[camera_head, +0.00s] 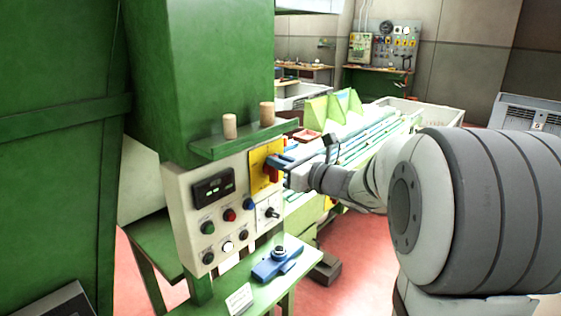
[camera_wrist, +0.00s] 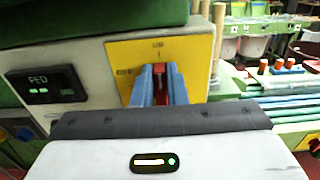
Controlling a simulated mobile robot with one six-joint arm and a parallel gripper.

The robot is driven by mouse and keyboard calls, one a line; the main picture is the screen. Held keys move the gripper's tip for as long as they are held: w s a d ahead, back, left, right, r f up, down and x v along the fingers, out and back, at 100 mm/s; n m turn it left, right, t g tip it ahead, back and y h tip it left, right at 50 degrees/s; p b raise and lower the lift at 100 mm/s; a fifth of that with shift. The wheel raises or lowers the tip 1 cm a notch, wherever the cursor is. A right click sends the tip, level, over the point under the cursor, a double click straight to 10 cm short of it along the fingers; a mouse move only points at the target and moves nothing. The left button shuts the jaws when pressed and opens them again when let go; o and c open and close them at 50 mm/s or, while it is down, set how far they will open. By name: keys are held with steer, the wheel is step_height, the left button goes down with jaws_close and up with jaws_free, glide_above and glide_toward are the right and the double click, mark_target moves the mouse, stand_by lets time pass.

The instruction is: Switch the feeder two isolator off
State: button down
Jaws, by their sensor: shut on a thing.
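The isolator is a red handle (camera_head: 270,170) on a yellow plate (camera_head: 257,178) at the right of the cream control panel (camera_head: 180,200). In the wrist view the red handle (camera_wrist: 160,76) stands upright between my blue fingers, in front of the yellow plate (camera_wrist: 190,52). Small dark marks show at the plate's top and left, too small to read surely. My gripper (camera_head: 277,164) is shut on the red handle; its fingers also show in the wrist view (camera_wrist: 159,88). The fingers hide part of the handle and the plate's lower part.
A dark display (camera_head: 213,187), several buttons and a small switch (camera_head: 268,212) sit left of and below the plate. Two corks (camera_head: 267,113) stand on the green shelf (camera_head: 240,141) above. A blue tool (camera_head: 277,264) and white card (camera_head: 239,299) lie on the green bench below.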

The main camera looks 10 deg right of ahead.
steer(key=shift+b, duration=0.35)
